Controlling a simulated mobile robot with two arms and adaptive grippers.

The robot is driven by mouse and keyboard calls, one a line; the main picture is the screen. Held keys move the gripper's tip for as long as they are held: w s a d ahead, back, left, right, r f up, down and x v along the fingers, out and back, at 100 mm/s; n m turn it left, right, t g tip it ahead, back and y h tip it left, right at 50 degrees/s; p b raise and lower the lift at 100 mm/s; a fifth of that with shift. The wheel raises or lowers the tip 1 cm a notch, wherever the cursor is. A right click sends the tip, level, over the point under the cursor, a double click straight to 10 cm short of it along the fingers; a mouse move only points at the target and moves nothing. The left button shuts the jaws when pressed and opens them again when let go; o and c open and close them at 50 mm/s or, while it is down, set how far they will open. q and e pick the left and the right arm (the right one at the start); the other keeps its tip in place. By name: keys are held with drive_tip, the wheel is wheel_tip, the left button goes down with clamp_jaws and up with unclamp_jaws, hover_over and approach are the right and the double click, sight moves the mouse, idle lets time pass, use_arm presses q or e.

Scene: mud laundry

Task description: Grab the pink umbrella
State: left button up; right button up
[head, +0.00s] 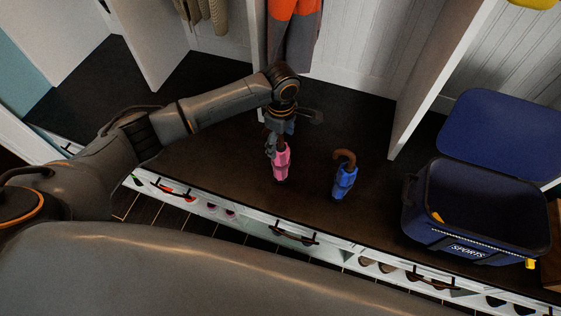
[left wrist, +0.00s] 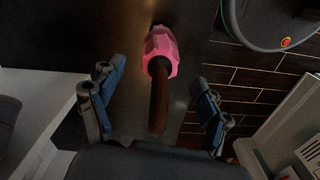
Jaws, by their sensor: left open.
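The pink umbrella (head: 281,162) is folded, on the dark bench top near its front edge. In the left wrist view the pink umbrella (left wrist: 160,50) points away from me, with its brown handle (left wrist: 159,103) reaching back between my fingers. My left gripper (head: 277,136) is right at the umbrella's handle end and hides most of the handle in the head view. In the left wrist view the left gripper (left wrist: 157,100) is open, with one blue-padded finger on each side of the handle and gaps between. My right gripper is not in view.
A blue umbrella (head: 345,182) with a curved brown handle stands to the right on the bench (head: 225,150). An open navy sports bin (head: 425,215) is farther right. White dividers (head: 430,85) rise behind, and orange and grey clothes (head: 291,30) hang at the back.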

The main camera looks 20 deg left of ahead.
sight(281, 147)
use_arm(q)
wheel_tip(281, 147, down, 4)
clamp_jaws()
idle(0.5)
